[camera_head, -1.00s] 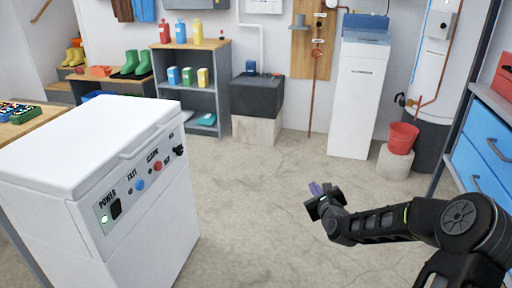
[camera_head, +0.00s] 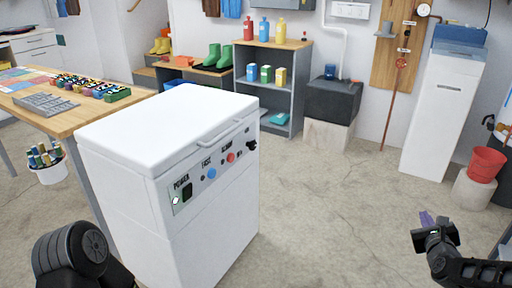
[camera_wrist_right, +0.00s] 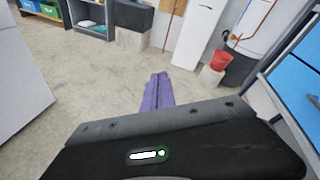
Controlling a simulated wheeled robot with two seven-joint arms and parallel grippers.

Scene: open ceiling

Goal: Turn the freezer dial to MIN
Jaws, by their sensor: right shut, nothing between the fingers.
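The white chest freezer (camera_head: 165,130) stands left of centre in the head view, lid closed. Its front panel carries a black power switch, a blue button (camera_head: 211,173), a red button (camera_head: 230,157) and a black dial (camera_head: 251,145) at the panel's far right end. The dial's setting is too small to read. My right gripper (camera_head: 427,218) is at the lower right, well apart from the freezer, over bare floor. Its purple fingers (camera_wrist_right: 158,92) are shut and empty in the wrist view. Part of my left arm shows at the lower left; its gripper is out of view.
A wooden workbench (camera_head: 142,98) with several coloured items stands left of the freezer. A grey shelf (camera_head: 268,103), a dark sump box (camera_head: 332,100) and a tall white unit (camera_head: 440,120) line the back wall. A red bucket (camera_head: 487,163) sits at right. The middle floor is clear.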

